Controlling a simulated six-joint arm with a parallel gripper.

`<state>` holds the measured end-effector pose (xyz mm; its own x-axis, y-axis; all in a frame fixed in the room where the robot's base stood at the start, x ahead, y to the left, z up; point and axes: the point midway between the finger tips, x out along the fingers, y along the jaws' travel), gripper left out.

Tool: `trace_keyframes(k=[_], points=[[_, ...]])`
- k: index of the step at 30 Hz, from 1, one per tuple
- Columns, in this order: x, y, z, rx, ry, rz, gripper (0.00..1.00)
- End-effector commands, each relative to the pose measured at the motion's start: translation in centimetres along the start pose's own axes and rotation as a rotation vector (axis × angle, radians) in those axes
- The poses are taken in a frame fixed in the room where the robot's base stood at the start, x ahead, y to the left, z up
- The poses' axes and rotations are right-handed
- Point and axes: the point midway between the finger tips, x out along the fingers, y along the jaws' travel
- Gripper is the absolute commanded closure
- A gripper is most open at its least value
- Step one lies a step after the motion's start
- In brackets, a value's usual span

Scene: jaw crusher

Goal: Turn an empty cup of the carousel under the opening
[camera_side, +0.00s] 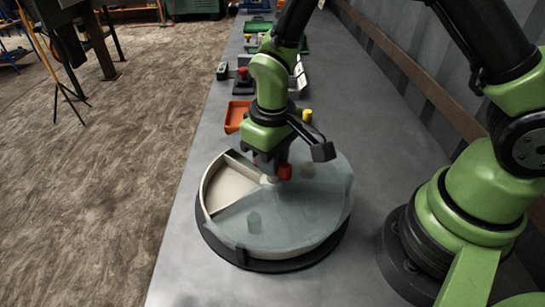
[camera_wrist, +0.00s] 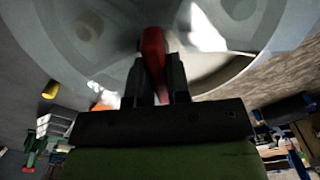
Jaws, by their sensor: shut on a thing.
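The carousel (camera_side: 272,255) is a round drum on a dark base, under a translucent grey cover (camera_side: 325,215). The cover's wedge-shaped opening (camera_side: 225,185) is at the left and shows a cream-coloured cup floor with nothing visible on it; a pale divider crosses its upper part. A dim cylinder (camera_side: 254,222) shows through the cover at the front, and another blurred shape (camera_side: 307,171) at the back right. My gripper (camera_wrist: 154,75) is above the carousel's middle, shut on a red handle (camera_wrist: 153,50), which also shows in the side view (camera_side: 284,172). The handle's lower end is hard to see.
An orange tray (camera_side: 236,116) stands just behind the carousel, with a yellow cylinder (camera_side: 307,115) to its right. A box with a red button (camera_side: 243,82) and several green things are farther back. The bench in front is clear; a wall runs along the right.

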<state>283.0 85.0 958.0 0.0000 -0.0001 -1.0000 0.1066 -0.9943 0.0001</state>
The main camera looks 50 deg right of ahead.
Motion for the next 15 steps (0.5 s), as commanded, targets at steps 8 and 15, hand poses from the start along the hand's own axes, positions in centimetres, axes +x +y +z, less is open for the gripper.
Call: trace_keyframes(k=[8, 15], points=[[-0.13, -0.01, 0.03, -0.042, -0.001, -0.001, 1.0], [-0.13, -0.01, 0.03, -0.049, -0.001, -0.001, 1.0]])
